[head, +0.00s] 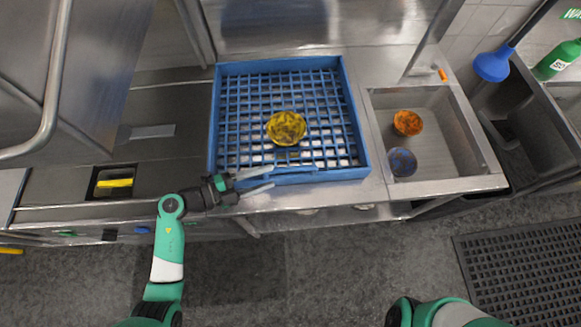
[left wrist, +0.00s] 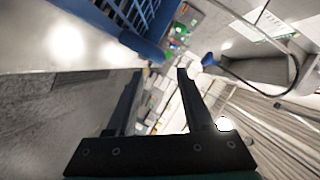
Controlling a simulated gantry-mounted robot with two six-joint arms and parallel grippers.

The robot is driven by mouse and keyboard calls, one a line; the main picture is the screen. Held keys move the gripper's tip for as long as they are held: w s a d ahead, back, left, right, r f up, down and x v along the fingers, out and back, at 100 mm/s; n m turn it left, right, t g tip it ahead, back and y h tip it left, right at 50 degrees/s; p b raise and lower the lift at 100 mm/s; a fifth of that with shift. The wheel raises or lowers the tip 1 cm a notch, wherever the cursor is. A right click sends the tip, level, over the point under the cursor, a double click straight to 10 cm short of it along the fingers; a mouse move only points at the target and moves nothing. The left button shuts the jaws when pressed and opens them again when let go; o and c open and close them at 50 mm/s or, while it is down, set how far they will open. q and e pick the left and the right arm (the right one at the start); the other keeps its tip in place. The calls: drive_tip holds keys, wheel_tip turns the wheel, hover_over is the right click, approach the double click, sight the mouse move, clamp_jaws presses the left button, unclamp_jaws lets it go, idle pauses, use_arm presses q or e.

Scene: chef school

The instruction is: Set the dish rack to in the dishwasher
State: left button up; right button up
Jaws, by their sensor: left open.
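The blue dish rack (head: 216,120) sits flat on the metal counter in the middle of the head view. A yellow patterned bowl (head: 286,128) is in it. The metal unit with a long bar handle at the left (head: 50,90) appears to be the dishwasher; its inside is hard to make out. My left gripper (head: 275,178) is open at the rack's near edge, its fingers pointing right along it; I cannot tell whether they touch. In the left wrist view the rack's blue wall (left wrist: 142,46) is just above the open, empty fingers (left wrist: 160,72). My right gripper is out of view.
Right of the rack is a metal sink (head: 450,150) with an orange bowl (head: 408,122) and a blue-grey cup (head: 402,161). A blue plunger (head: 492,65) and a green bottle (head: 557,60) are farther right. The counter's left part (head: 160,105) is mostly clear.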

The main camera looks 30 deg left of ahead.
sight(291, 168)
use_arm(q)
drive_tip(key=b+x, duration=0.1)
drive_tip(key=x, duration=0.6)
drive_tip(key=shift+f+b, duration=0.1)
drive_tip(key=shift+b, duration=0.25)
drive_tip(key=shift+w+d, duration=0.4)
drive_tip(key=shift+w, duration=0.05)
clamp_jaws()
idle(0.4)
